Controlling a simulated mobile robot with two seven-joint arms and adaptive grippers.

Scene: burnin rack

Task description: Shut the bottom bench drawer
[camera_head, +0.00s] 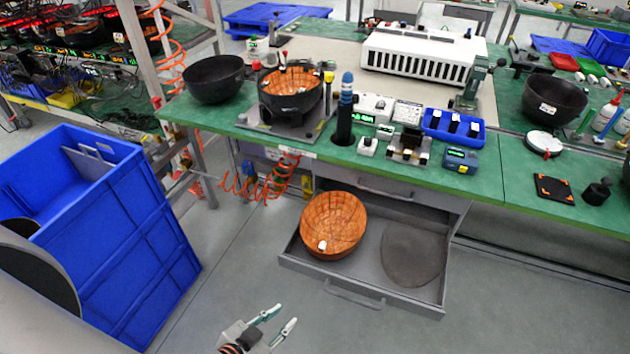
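The bottom bench drawer (434,308) is pulled out from under the green-topped bench. It is grey, with a bar handle (354,294) on its front. An orange-brown bowl (333,226) with a small white piece in it and a dark grey oval piece (413,254) lie in the drawer. My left gripper (282,319) is low in the picture, in front and to the left of the drawer front. Its two fingers are apart with nothing between them, and it does not touch the drawer. My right gripper is not in view.
A closed upper drawer with a handle (386,190) sits above the open one. Blue crates (120,240) stand at the left. Orange coiled hose (262,184) hangs by the bench leg. The bench top (485,178) carries bowls and instruments. Floor in front of the drawer is clear.

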